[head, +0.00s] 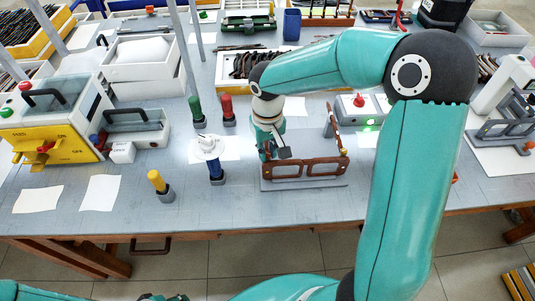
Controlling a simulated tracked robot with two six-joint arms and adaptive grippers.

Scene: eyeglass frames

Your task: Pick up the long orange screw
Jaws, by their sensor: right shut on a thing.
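My right arm reaches down over the table, and its gripper (276,152) is low at the left end of a brown eyeglass frame (306,169). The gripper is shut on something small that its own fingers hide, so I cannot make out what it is. The frame stands on a grey plate (330,184), with one temple (334,119) pointing away at its right end. A small yellow-orange piece (345,153) shows at the frame's right corner; I cannot tell if it is a screw. No long orange screw can be clearly made out.
Left of the plate stand a white-topped blue holder (210,148) and a yellow-handled tool (157,182). Green (197,108) and red (228,108) handled tools stand behind. A box with a red button (360,104) is behind the frame. The front table strip is clear.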

